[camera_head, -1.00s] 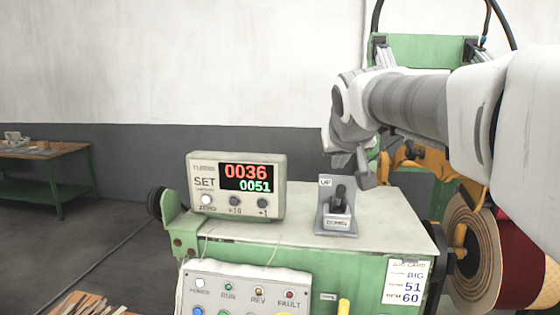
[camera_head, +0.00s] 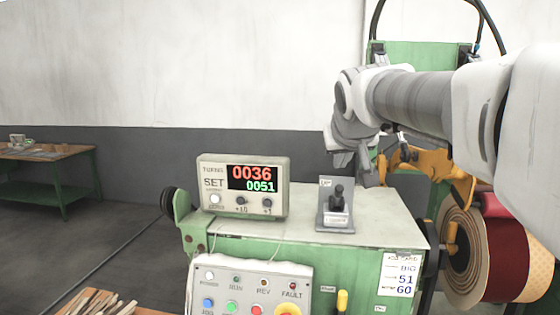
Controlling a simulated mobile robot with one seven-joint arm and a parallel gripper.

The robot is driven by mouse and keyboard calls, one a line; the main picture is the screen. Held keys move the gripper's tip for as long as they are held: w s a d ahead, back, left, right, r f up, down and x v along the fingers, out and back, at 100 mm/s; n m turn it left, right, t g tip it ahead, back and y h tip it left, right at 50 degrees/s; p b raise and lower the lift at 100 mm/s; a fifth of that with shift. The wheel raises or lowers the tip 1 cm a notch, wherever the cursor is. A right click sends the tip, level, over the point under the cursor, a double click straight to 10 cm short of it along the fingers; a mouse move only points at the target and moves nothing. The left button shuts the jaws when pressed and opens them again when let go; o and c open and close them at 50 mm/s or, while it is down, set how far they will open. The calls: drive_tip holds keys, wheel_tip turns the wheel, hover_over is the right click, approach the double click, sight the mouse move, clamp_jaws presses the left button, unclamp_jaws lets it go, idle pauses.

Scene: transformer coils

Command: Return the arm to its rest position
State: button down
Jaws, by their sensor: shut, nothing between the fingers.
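My arm reaches in from the right edge, and my gripper (camera_head: 362,172) hangs at its end, pointing down. It is shut and empty. It is above and a little right of the black lever switch (camera_head: 338,200) on its grey bracket, with a visible gap between them. The far side of the gripper and part of the fingers are hard to make out.
A turns counter (camera_head: 243,187) reading 0036 and 0051 stands on the green machine's top (camera_head: 375,220). A button panel (camera_head: 249,288) is in front. Coil rolls (camera_head: 463,258) and an orange bracket (camera_head: 440,172) are at right. A workbench (camera_head: 45,152) stands far left.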

drive_tip(key=s+f+g, duration=0.2)
drive_tip(key=s+f, duration=0.8)
drive_tip(key=s, duration=0.4)
drive_tip(key=s+f+g+y, duration=0.1)
drive_tip(key=s+f+g, duration=0.2)
drive_tip(key=s+f, duration=0.7)
drive_tip(key=s, duration=0.4)
drive_tip(key=shift+f, duration=0.2)
